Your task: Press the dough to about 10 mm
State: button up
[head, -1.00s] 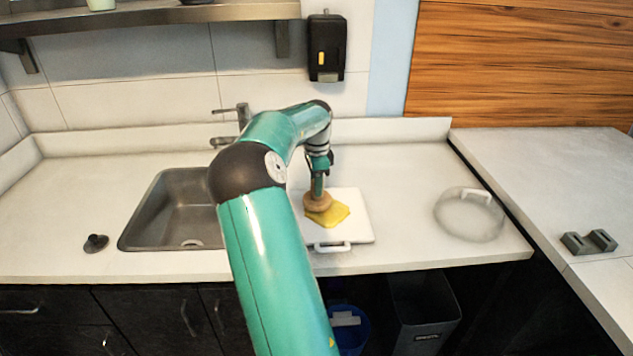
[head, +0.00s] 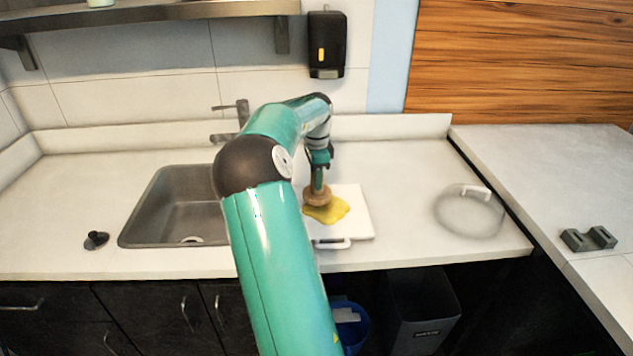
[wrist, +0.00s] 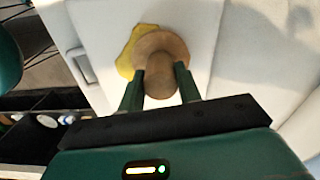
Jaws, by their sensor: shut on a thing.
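The yellow dough (head: 337,211) lies flattened on a white board (head: 358,222) with a handle at its front edge. My gripper (head: 317,185) is above the board, shut on a round wooden press (head: 313,199). The press stands on the dough, over its left part. In the wrist view the press (wrist: 161,49) sits between my two fingers (wrist: 159,84), and the dough (wrist: 126,61) shows at its left side. I cannot tell the dough's thickness.
A sink (head: 180,205) is left of the board. A clear round lid (head: 469,212) with a white handle lies at the right. A black plug (head: 96,240) lies left of the sink. A grey notched holder (head: 588,239) is on the right counter. The counter between board and lid is clear.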

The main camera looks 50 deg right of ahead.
jog(key=shift+r, duration=2.7)
jog(key=o, duration=0.3)
jog(key=c, duration=0.3)
jog(key=shift+s+a, duration=0.1)
